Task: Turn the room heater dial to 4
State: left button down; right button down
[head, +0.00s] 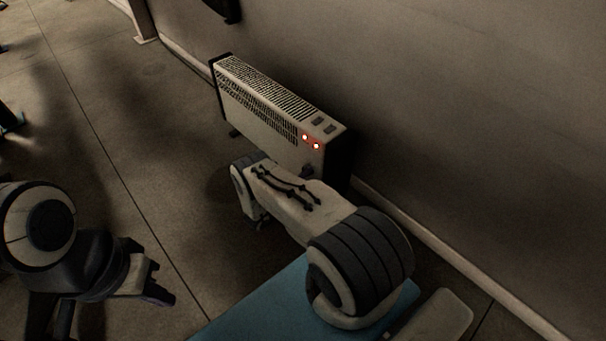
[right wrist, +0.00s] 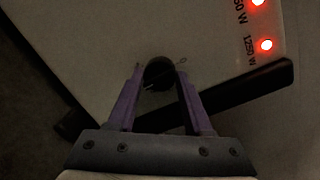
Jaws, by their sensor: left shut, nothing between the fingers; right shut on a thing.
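The room heater (head: 265,115) is a pale panel box with a slotted top, standing on the floor close to the wall. Two red lamps glow near its right end, and they also show in the right wrist view. The dial (right wrist: 158,73) is a round black knob on the heater's face. My right gripper (right wrist: 160,80) has its purple fingers on either side of the dial, shut on it. A pale line shows on the dial; its setting is too dark to read. My left gripper (head: 160,282) is shut and empty, low at the left, away from the heater.
The wall (head: 450,110) runs behind the heater, with a skirting board along its foot. A blue surface (head: 255,305) lies below my right arm. The floor (head: 130,120) left of the heater is clear.

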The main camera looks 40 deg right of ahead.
dwell(0.4)
jog(key=shift+c, duration=1.6)
grip_release()
jog(key=s+a+p, duration=0.2)
jog(key=a, duration=0.8)
jog(key=shift+a+p, duration=0.15)
jog(key=shift+p, duration=0.15)
